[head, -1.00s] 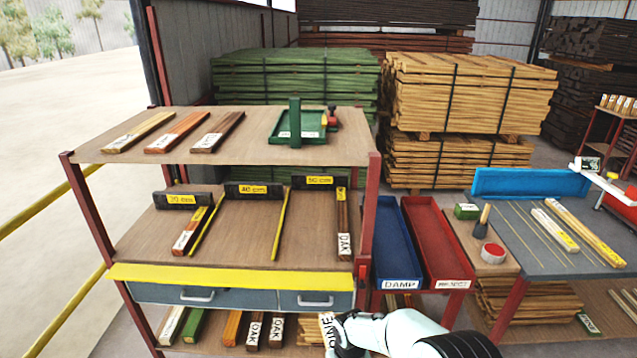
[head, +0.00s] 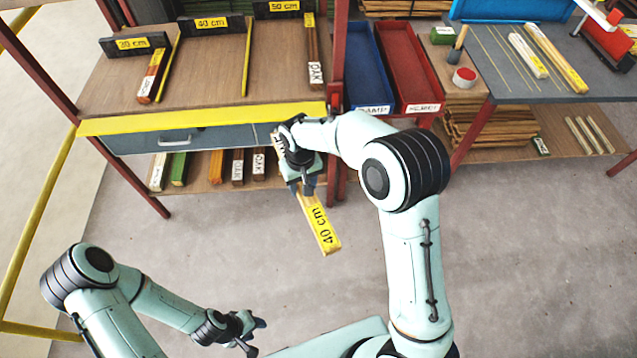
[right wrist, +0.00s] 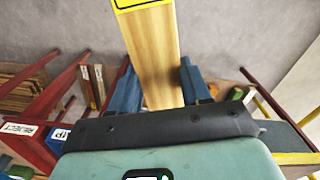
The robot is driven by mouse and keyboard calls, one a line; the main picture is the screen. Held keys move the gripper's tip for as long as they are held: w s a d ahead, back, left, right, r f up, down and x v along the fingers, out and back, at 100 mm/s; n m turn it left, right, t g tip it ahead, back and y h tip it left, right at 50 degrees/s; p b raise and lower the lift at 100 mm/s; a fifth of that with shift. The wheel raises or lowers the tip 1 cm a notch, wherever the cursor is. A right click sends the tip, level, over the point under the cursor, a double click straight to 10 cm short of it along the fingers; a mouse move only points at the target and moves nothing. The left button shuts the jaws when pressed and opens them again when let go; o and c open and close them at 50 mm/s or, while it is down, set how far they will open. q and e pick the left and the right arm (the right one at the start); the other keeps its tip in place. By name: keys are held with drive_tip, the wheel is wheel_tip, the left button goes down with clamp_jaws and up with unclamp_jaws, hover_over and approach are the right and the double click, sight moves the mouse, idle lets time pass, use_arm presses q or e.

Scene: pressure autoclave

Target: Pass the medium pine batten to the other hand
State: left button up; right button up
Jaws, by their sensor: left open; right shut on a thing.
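The medium pine batten (head: 322,226) is pale wood with a yellow "40 cm" label at its near end. My right gripper (head: 306,190) is shut on it and holds it in the air in front of the rack, its labelled end pointing down toward me. In the right wrist view the batten (right wrist: 153,58) runs between the two blue fingers, its yellow label at the top edge. My left gripper (head: 256,337) is open and empty, low at the bottom of the head view, below and left of the batten and apart from it.
The rack (head: 225,122) with yellow edge and drawers stands behind the batten; several battens lie on its lower shelf. A blue tray (head: 368,75) and a red tray (head: 408,75) are right of it. A grey table (head: 500,75) is at far right. The floor (head: 190,240) is clear.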

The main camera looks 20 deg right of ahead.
drive_tip(key=w+a+r+n, duration=0.2)
drive_tip(key=w+a+r, duration=0.35)
drive_tip(key=a, duration=0.45)
drive_tip(key=w+a+f, duration=0.4)
drive_tip(key=w+a, duration=0.2)
drive_tip(key=shift+w+m, duration=0.25)
drive_tip(key=shift+m, duration=0.05)
